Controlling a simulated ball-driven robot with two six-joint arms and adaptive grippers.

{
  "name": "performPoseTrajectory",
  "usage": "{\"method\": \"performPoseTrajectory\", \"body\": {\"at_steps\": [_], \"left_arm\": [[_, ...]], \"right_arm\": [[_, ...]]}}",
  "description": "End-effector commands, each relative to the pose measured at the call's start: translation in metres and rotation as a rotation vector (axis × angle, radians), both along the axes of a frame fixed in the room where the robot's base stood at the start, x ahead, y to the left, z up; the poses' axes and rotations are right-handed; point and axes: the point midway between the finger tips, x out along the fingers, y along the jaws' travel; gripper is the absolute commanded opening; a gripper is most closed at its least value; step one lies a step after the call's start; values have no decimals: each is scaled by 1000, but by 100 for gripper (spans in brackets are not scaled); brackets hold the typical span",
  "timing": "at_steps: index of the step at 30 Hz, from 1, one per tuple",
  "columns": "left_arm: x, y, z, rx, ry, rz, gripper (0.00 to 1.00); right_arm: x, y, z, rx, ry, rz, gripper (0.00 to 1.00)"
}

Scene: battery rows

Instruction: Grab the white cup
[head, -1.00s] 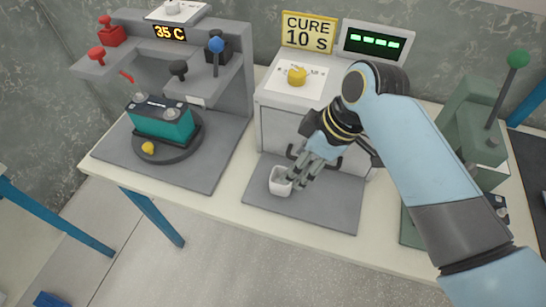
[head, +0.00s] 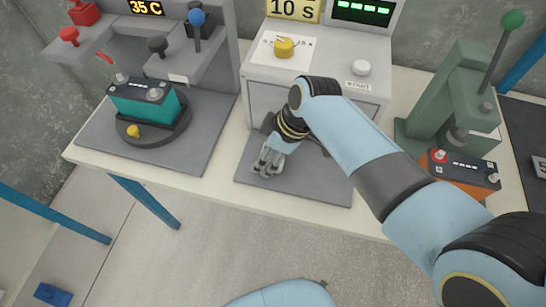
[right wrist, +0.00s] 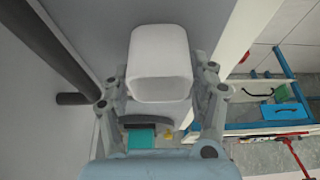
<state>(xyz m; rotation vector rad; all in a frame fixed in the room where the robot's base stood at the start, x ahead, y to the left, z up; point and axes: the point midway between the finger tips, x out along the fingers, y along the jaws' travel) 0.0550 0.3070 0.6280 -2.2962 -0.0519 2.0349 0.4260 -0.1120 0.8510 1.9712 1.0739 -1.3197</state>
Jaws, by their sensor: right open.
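The white cup (right wrist: 160,60) fills the upper middle of the right wrist view, its squarish mouth facing the camera. My right gripper (right wrist: 160,95) is open, with one finger on each side of the cup; I cannot tell whether they touch it. In the head view my right gripper (head: 268,161) is low over the grey mat (head: 322,182) in front of the cure machine, and its fingers mostly hide the cup. My left gripper is not in view.
The cure machine (head: 370,83) stands just behind my right gripper. A grey press station (head: 212,100) with a teal battery (head: 146,101) is at the left. A green lever press (head: 460,100) and an orange-black battery (head: 462,170) are at the right.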

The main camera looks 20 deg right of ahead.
Motion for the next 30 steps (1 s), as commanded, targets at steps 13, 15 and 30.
{"method": "performPoseTrajectory", "body": {"at_steps": [13, 15, 30], "left_arm": [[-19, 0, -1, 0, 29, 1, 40], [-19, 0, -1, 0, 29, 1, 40], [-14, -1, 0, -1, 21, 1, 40]], "right_arm": [[0, 0, 1, 0, 0, 0, 25], [0, 0, 1, -1, -1, 0, 25], [2, 1, 39, 2, -6, 0, 25]]}}
